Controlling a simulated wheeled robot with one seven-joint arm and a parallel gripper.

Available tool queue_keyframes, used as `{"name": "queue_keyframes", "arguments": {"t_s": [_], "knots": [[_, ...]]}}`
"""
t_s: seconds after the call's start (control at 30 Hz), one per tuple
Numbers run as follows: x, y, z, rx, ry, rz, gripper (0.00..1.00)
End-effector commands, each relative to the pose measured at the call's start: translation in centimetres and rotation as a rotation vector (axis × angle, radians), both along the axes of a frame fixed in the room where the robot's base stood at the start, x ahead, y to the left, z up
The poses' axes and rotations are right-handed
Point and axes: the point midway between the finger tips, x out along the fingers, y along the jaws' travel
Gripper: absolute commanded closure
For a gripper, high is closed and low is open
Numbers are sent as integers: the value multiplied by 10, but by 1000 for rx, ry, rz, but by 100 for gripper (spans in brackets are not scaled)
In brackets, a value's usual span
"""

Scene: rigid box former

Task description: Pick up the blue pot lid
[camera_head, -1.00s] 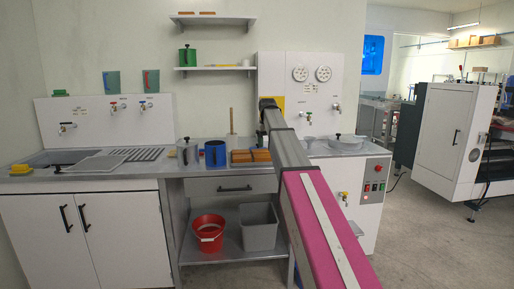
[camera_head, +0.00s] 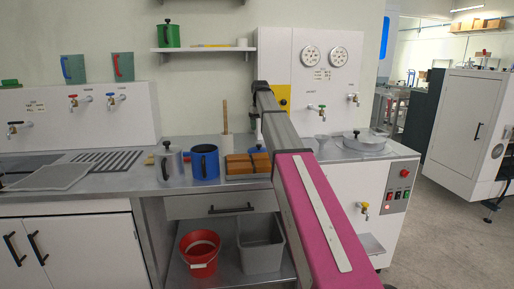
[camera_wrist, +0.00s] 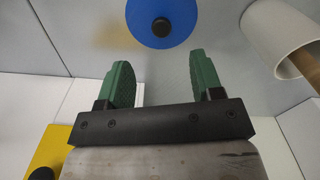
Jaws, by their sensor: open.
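The blue pot lid (camera_wrist: 165,22) is a round disc with a black knob, at the top of the wrist view and partly cut off by its edge. In the head view a small part of the blue lid (camera_head: 256,150) shows behind the wooden block. My gripper (camera_wrist: 161,60) is open and empty, its two green fingers apart. The lid lies beyond the fingertips, not between them. In the head view my arm hides the fingers.
A white holder (camera_wrist: 290,38) with a wooden stick stands right of the lid in the wrist view. On the counter are a blue pot (camera_head: 204,163), a grey pot (camera_head: 170,168) and a wooden block (camera_head: 247,165). A yellow panel (camera_wrist: 50,148) is at lower left.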

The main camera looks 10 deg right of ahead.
Motion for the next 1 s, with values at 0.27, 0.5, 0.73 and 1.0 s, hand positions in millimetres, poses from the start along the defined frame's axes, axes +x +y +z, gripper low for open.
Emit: {"name": "queue_keyframes", "arguments": {"t_s": [0.27,0.5,0.73,1.0], "knots": [[-1,0,-22,0,2,0,40],[0,0,-54,0,1,0,40],[2,2,-70,0,1,0,40],[3,4,-105,0,1,0,40]]}}
